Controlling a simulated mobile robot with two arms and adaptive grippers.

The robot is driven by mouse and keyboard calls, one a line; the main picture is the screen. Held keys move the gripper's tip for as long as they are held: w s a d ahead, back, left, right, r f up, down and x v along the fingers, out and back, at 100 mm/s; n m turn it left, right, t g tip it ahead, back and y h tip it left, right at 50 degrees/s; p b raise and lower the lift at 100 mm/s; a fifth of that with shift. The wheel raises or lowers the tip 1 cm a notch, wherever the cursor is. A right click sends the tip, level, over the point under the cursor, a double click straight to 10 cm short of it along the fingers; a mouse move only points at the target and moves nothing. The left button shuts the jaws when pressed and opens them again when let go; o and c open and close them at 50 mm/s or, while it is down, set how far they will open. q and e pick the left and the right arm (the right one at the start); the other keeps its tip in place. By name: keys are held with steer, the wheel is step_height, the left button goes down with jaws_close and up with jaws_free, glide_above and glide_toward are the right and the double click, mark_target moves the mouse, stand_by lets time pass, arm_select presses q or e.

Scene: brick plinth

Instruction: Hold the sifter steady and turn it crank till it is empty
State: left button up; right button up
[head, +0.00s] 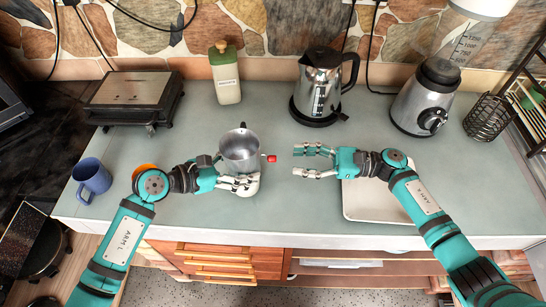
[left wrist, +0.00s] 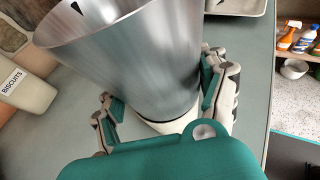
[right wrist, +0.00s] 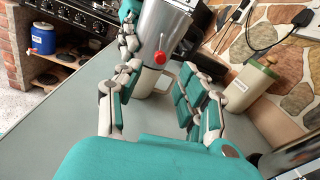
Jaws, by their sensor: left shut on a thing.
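The metal sifter (head: 240,146) stands upright near the counter's front with its wide mouth up. Its red crank knob (head: 271,158) sticks out to the right. My left gripper (head: 236,178) is shut around the sifter's lower body; the left wrist view shows its fingers on both sides of the sifter (left wrist: 130,70). A white mug (right wrist: 152,82) shows below the sifter in the right wrist view. My right gripper (head: 315,160) is open and empty, right of the knob and apart from it. The red knob (right wrist: 160,57) shows ahead between its fingers. The sifter's contents cannot be seen.
A white tray (head: 358,211) lies under my right arm. A blue mug (head: 95,177) and an orange thing (head: 146,168) are at left. A grill (head: 135,95), biscuit jar (head: 227,78), kettle (head: 321,80), blender (head: 425,100) and wire rack (head: 487,116) line the back.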

mark_target(273, 157)
steer(key=a, duration=0.7)
steer(key=shift+w+a, duration=0.2)
steer(key=shift+a, duration=0.05)
jaws_close()
